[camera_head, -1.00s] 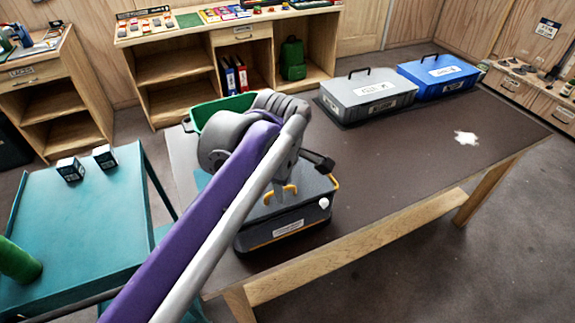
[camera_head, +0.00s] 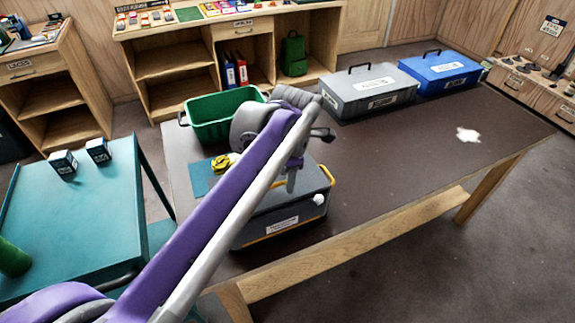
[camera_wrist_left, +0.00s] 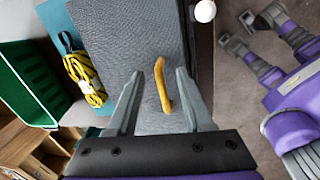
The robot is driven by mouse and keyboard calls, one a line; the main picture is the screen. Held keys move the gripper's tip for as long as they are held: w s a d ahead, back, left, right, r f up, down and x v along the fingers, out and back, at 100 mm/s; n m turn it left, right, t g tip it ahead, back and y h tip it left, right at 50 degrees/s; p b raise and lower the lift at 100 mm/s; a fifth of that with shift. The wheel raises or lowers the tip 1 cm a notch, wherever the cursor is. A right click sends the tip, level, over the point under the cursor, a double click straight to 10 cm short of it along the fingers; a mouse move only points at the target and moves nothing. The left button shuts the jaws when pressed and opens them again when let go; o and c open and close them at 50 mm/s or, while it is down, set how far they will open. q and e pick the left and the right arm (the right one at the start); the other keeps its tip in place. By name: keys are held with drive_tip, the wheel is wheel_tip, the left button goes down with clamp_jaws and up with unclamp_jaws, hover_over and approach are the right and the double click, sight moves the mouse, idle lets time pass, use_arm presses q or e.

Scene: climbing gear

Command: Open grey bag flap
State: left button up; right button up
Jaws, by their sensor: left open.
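The grey bag (camera_head: 281,217) is a dark box-like bag with yellow trim and a white label, at the near edge of the brown table. Its flat grey flap (camera_wrist_left: 120,30) fills the middle of the left wrist view and looks closed. A yellow strap loop (camera_wrist_left: 162,85) stands up from the flap. My left gripper (camera_wrist_left: 158,78) is open, with one finger on each side of the loop, apart from it. In the head view my left gripper (camera_head: 291,180) points down over the bag and hides the loop. Purple and grey parts at the wrist view's right seem to be mine.
A green crate (camera_head: 222,118) stands behind the bag, with a yellow rope coil (camera_head: 222,163) on a teal mat beside it. Grey (camera_head: 366,97) and blue (camera_head: 440,75) lidded boxes stand at the back. The table's right part is mostly clear, with a white patch (camera_head: 467,135).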

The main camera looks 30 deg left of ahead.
use_arm(q)
drive_tip(key=shift+w+a+f, duration=0.1)
drive_tip(key=shift+f, duration=0.75)
drive_tip(key=shift+c, duration=0.3)
clamp_jaws()
